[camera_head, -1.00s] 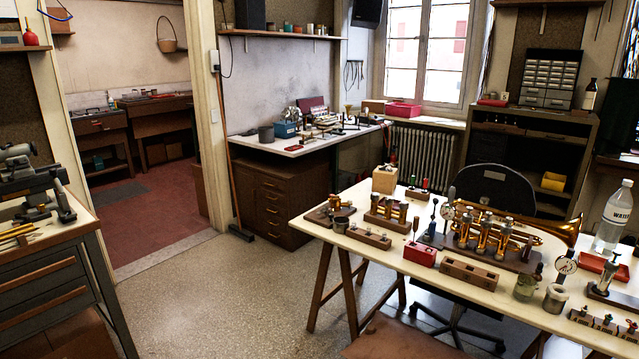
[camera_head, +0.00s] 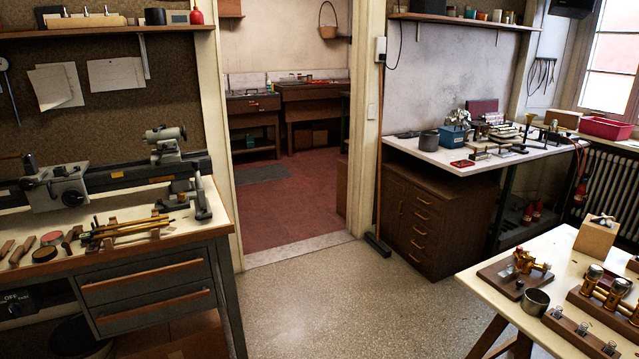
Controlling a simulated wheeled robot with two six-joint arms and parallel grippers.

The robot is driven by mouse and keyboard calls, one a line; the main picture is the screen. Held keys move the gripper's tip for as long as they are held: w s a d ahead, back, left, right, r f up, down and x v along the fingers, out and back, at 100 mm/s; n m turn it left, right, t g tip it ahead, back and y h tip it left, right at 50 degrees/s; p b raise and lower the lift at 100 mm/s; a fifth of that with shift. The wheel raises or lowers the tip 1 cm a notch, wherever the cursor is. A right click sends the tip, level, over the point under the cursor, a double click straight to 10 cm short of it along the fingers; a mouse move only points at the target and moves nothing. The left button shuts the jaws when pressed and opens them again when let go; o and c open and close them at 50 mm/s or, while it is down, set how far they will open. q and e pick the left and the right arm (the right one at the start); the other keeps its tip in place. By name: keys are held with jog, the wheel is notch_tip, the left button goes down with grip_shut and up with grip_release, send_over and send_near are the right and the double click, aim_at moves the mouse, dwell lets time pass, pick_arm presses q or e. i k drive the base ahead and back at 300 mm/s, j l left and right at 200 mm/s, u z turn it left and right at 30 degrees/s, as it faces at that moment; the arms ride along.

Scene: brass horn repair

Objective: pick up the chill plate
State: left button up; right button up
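I cannot make out a chill plate for certain in the head view. The white-topped bench (camera_head: 405,150) by the far wall holds a blue box (camera_head: 453,136), a grey pot (camera_head: 429,141), a small red tray (camera_head: 462,163) and several small metal parts, too small to tell apart. Neither of my grippers is in view.
A lathe (camera_head: 60,187) and hand tools stand on a wooden workbench (camera_head: 110,257) at left. A doorway opens onto a red floor (camera_head: 290,205). A work table (camera_head: 498,278) with brass parts is at right. The speckled floor (camera_head: 330,300) between is clear. A broom (camera_head: 378,243) leans by the doorway.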

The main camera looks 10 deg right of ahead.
aim_at(503, 154)
jog(key=i+u, duration=0.2)
jog(key=i, duration=0.75)
jog(key=i+l+z, duration=0.1)
jog(key=i+z, duration=0.6)
jog(key=i, duration=0.25)
jog(key=i+j+z, duration=0.15)
jog(key=i+z, duration=0.2)
jog(key=i, duration=0.1)
